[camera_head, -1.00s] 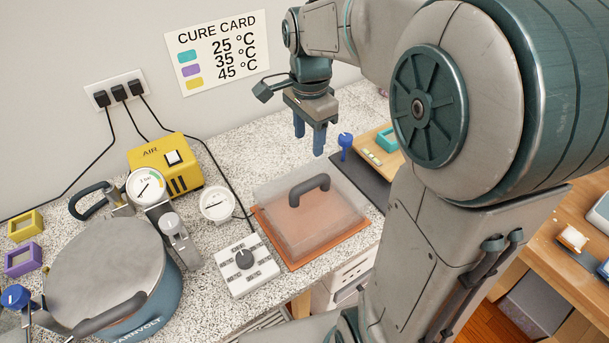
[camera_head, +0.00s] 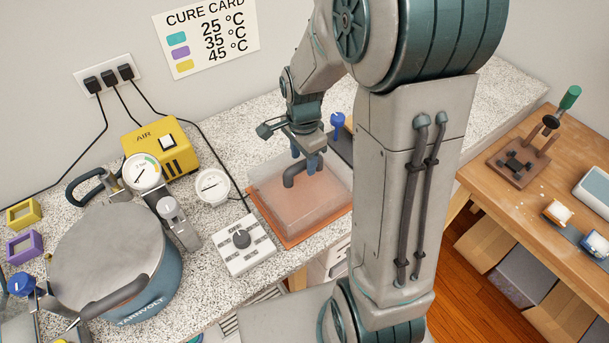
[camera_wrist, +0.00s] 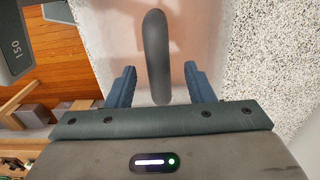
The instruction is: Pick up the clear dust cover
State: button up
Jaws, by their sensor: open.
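The clear dust cover (camera_head: 300,206) is a low translucent box with a dark arched handle (camera_head: 293,176) on top. It sits on an orange-brown mat (camera_head: 290,243) on the speckled counter. My gripper (camera_head: 304,161) is at the handle, pointing down, and hides part of it. In the wrist view the dark handle (camera_wrist: 157,60) runs between the two blue fingers of my gripper (camera_wrist: 158,85), with a gap on each side. The fingers are open and not closed on the handle. The cover also shows in the wrist view (camera_wrist: 185,35) behind the handle.
A control box with a dial (camera_head: 243,245) stands left of the cover, with a small gauge (camera_head: 211,186) behind it. A large pot (camera_head: 115,262) and a yellow air unit (camera_head: 160,148) are further left. A blue-topped item (camera_head: 337,122) stands behind the cover. A wooden bench (camera_head: 530,200) is at right.

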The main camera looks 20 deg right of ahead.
jog(key=shift+f, duration=0.35)
jog(key=shift+c, duration=0.3)
grip_shut()
jog(key=shift+r, duration=0.2)
